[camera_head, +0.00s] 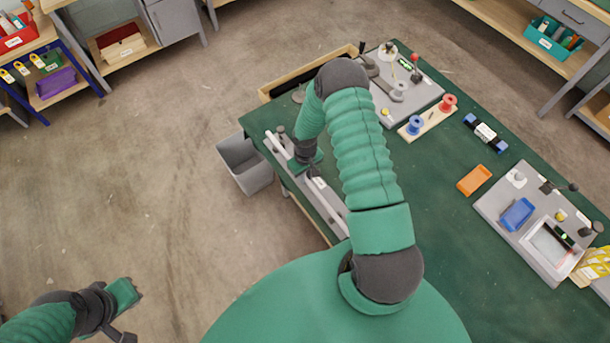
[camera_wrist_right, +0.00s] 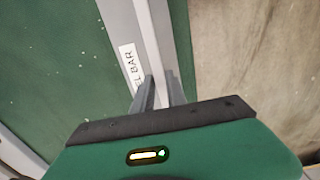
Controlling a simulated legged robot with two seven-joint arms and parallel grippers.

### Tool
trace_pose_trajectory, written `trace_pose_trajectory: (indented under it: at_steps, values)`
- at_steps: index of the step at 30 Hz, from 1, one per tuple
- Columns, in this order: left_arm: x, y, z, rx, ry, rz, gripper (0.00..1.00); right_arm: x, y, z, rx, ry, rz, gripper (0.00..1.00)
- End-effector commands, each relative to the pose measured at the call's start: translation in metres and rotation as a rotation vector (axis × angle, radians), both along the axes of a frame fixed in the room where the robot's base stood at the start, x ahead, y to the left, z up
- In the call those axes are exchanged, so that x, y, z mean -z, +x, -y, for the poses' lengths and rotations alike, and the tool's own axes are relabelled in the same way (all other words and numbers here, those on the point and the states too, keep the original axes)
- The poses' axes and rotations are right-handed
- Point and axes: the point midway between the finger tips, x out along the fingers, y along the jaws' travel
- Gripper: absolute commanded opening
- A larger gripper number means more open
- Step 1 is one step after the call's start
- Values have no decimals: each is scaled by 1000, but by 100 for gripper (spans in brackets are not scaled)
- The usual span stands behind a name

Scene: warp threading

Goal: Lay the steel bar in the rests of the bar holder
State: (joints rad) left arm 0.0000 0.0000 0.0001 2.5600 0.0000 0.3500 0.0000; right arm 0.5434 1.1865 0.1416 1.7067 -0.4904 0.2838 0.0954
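The steel bar (camera_wrist_right: 155,25) is a long, pale grey strip running up the right wrist view. In the head view its pale end (camera_head: 276,144) shows at the table's left edge. My right gripper (camera_head: 309,165) is over it, pointing down; in the wrist view its two fingers (camera_wrist_right: 160,92) stand close together on either side of the bar. A grey base with a "STEEL BAR" label (camera_wrist_right: 129,66) lies alongside; it seems to be the bar holder (camera_head: 333,211). My arm hides its rests, so I cannot tell how the bar sits. My left gripper (camera_head: 122,312) is off the table, lower left; its fingers are unclear.
A grey bin (camera_head: 245,165) stands on the floor beside the table's left edge. On the green table (camera_head: 430,220) are a spool board (camera_head: 428,122), an orange tray (camera_head: 474,180) and a grey board with a blue tray (camera_head: 517,214). The front middle of the table is clear.

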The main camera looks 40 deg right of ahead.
Motion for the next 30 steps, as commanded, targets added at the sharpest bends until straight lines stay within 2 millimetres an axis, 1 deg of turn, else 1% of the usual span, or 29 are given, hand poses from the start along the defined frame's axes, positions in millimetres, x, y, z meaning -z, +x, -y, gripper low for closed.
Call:
trace_pose_trajectory:
  at_steps: [1, 4, 13, 17, 20, 27, 30]
  values:
    - [0, 0, 0, 0, 0, 0, 0, 0, 0, 0, 0, 0, 0, 25]
    - [0, 0, 0, 0, 0, 0, 0, 0, 0, 0, 0, 0, 0, 38]
    - [1, 0, 0, 0, 0, 0, 0, 1, -1, -1, 0, 1, -3, 39]
    - [3, 0, 0, 0, 0, 0, 0, -11, 1, 0, -1, 0, 0, 39]
    - [7, 0, 0, 0, 0, 0, 0, -33, 1, 1, 0, -1, 3, 39]
    - [18, 0, 0, 0, 0, 0, 0, -105, 2, 1, 2, -3, 5, 39]
    - [20, 0, 0, 0, 0, 0, 0, -131, 2, 1, 1, -2, 3, 39]
